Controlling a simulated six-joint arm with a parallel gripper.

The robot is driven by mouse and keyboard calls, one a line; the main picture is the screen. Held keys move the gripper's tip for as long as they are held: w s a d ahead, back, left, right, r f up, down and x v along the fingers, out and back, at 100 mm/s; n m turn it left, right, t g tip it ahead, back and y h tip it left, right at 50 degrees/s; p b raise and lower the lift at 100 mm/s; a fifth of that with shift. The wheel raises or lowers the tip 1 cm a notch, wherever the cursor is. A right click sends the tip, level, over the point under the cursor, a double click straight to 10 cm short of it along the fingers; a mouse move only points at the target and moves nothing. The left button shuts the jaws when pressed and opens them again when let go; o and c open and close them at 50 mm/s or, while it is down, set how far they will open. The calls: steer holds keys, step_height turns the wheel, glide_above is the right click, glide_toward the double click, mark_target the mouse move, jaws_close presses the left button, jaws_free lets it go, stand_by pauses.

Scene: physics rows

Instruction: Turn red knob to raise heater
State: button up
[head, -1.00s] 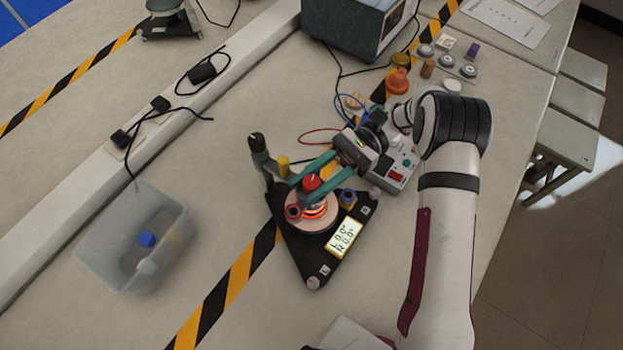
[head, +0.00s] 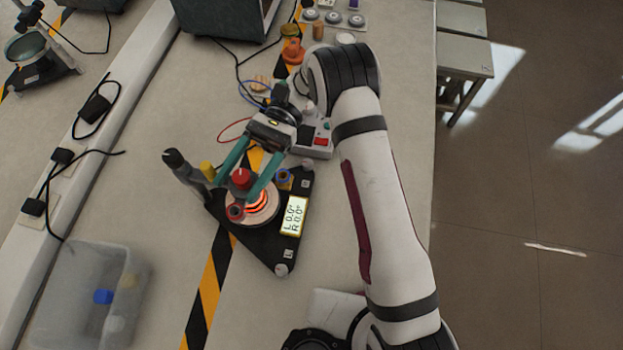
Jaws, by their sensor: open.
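The red knob (head: 241,179) sits on top of a device on a black triangular base (head: 262,242). My gripper (head: 234,188) is open, with its teal fingers on either side of the knob. I cannot tell whether the fingers touch it. The heater, a round plate with a glowing orange coil (head: 262,207), lies just below the knob in the head view. It is partly hidden by one finger. A lit display (head: 294,215) on the base seems to read L 0.0° and R 0.0°.
A control box (head: 318,143) stands behind. A clear bin (head: 72,300) is at lower left.

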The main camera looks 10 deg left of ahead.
steer(key=shift+y, duration=0.3)
steer(key=m+t+y, duration=0.1)
steer(key=m+y, duration=0.1)
steer(key=y, duration=0.1)
steer(key=m+t+y, duration=0.2)
steer(key=m+y, duration=0.1)
steer(key=shift+d, duration=0.1)
steer(key=m+t+y, duration=0.4)
steer(key=t, duration=0.1)
steer(key=w+d+t, duration=0.1)
steer(key=w+d, duration=0.6)
steer(key=d, duration=0.7)
steer(key=s+d+r+n+t+h, duration=0.3)
steer(key=s+d+t+h, duration=0.1)
steer(key=s+h, duration=0.2)
steer(key=s+d+r+n+t+h, duration=0.3)
steer(key=s+d+t+h, duration=0.1)
steer(key=s+h, duration=0.3)
steer(key=shift+s+d, duration=0.55)
steer(key=shift+d, duration=0.1)
steer(key=shift+r, duration=0.15)
